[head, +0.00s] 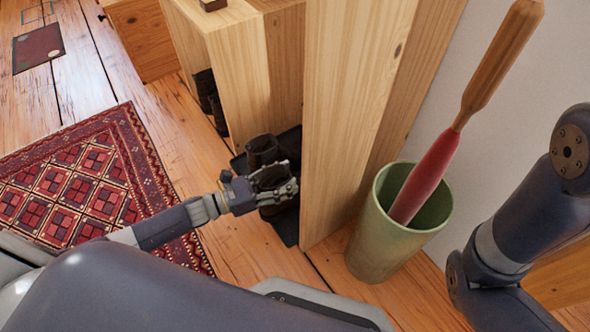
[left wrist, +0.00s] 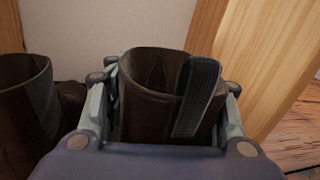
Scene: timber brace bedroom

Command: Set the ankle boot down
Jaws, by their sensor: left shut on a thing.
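A dark brown ankle boot (left wrist: 150,106) is between the fingers of my left gripper (head: 277,186), which is shut on its shaft. In the left wrist view the boot's opening faces up and a dark strap or pad shows on its right side. Its sole is hidden by my gripper. A second dark brown boot (head: 262,150) stands just beyond it, and it also shows at the left of the left wrist view (left wrist: 28,112). A dark mat (head: 285,226) lies on the floor under the boots. My right gripper is out of view.
A tall wooden panel (head: 345,110) rises close to the right of my left gripper. A green bin (head: 378,250) holding a red and wooden object (head: 455,130) stands right of it. More dark footwear (head: 210,97) sits farther back. A red patterned rug (head: 85,185) lies left.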

